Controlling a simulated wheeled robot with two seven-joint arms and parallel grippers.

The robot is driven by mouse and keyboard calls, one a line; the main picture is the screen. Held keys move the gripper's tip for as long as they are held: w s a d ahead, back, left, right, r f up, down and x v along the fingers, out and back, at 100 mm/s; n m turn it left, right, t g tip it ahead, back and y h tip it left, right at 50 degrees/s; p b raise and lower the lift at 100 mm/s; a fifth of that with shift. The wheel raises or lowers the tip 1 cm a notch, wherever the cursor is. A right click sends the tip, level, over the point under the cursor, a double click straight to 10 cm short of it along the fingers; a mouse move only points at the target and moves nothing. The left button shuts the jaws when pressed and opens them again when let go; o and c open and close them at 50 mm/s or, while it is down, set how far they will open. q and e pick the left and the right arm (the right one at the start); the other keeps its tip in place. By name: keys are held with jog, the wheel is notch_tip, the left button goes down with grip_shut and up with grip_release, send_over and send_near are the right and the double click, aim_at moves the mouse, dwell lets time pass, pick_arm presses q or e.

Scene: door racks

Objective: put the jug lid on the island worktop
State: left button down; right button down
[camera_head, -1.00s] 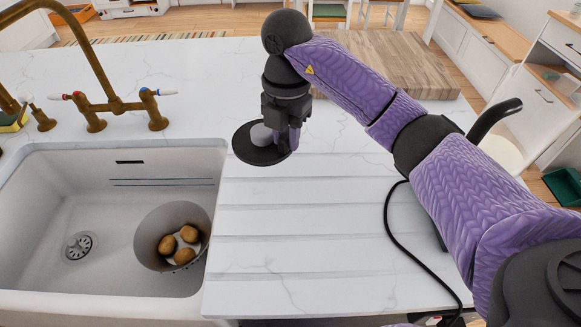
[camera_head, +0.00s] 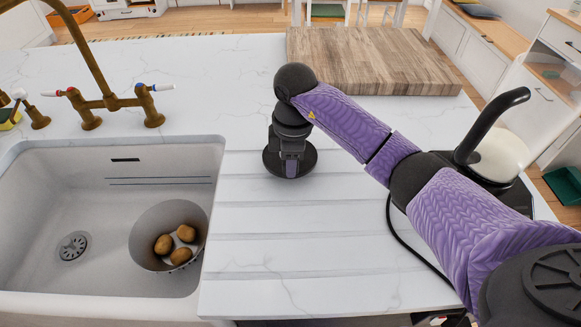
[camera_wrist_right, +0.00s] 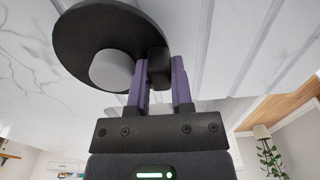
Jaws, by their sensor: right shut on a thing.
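The jug lid (camera_head: 303,163) is a round black disc, partly hidden under my right gripper (camera_head: 291,172) in the head view. In the wrist view the lid (camera_wrist_right: 78,42) shows a grey round knob and a black block at its edge. My right gripper (camera_wrist_right: 161,75) has its purple fingers shut on that black block. The lid is over the pale marble island worktop (camera_head: 300,245), right of the sink. I cannot tell whether it touches the worktop. My left gripper is not in view.
A white sink (camera_head: 95,205) with a grey bowl (camera_head: 148,245) of potatoes lies at left, a brass tap (camera_head: 107,103) behind it. A wooden board (camera_head: 370,65) lies at the back. A cream jug with a black handle (camera_head: 490,125) stands right, behind my arm. The grooved worktop in front is clear.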

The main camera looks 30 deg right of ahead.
jog(key=shift+f, duration=0.75)
jog(key=shift+r, duration=0.1)
jog(key=c, duration=0.5)
grip_release()
notch_tip(320, 180, up, 12)
jog(key=p, duration=0.3)
jog(key=shift+d, duration=0.2)
jog(key=shift+s, duration=0.15)
